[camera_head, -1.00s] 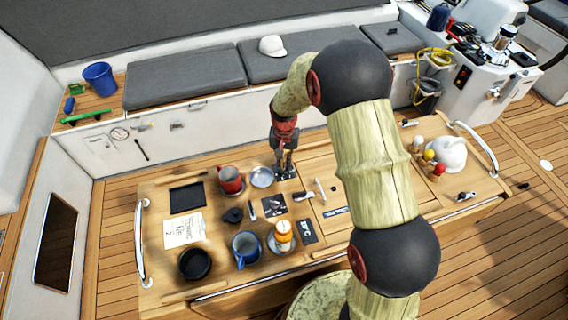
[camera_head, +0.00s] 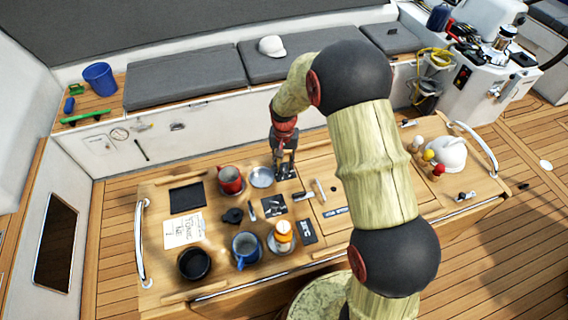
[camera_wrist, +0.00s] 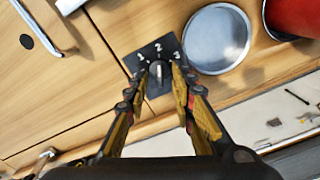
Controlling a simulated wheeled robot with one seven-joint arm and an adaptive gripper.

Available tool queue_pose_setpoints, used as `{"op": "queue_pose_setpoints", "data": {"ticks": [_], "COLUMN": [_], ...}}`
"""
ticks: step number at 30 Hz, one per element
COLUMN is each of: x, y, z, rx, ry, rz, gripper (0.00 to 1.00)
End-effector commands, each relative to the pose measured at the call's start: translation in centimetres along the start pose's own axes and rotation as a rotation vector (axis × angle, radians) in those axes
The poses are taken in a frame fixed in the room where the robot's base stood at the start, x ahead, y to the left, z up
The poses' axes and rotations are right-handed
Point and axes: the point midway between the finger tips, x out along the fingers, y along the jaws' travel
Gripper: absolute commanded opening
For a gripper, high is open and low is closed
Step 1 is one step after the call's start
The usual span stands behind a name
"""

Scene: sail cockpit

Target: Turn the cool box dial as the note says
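The cool box dial (camera_wrist: 160,72) is a dark round knob on a black square plate marked 1, 2 and 3, seen in the wrist view. Its light mark lies toward the 2. My gripper (camera_wrist: 163,68) has one finger on each side of the knob; whether they press on it I cannot tell. In the head view, my gripper (camera_head: 284,166) points down at the plate, and its fingers partly hide the dial. The note (camera_head: 184,230) is a white paper at the left of the tabletop; its handwriting is too blurred to read surely.
A metal dish (camera_wrist: 217,39) lies close beside the dial plate, with a red mug (camera_head: 230,180) next to it. A blue mug (camera_head: 246,248), an orange-topped item (camera_head: 283,230) and a black bowl (camera_head: 194,263) stand nearer the front. A white kettle (camera_head: 446,153) stands at right.

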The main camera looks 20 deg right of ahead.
Motion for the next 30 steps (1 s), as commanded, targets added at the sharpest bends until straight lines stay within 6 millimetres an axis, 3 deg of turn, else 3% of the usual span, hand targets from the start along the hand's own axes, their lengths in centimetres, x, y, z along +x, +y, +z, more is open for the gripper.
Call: {"op": "queue_pose_setpoints", "data": {"ticks": [7,21,30], "x": [-1.9,-10.5,-12.0], "y": [0.0,-0.1,0.0], "z": [-0.1,-0.1,-0.1], "rx": [0.0,0.0,0.0], "ry": [0.003,0.002,0.0], "rz": [-0.001,-0.001,0.0], "gripper": [0.25,0.25,0.25]}}
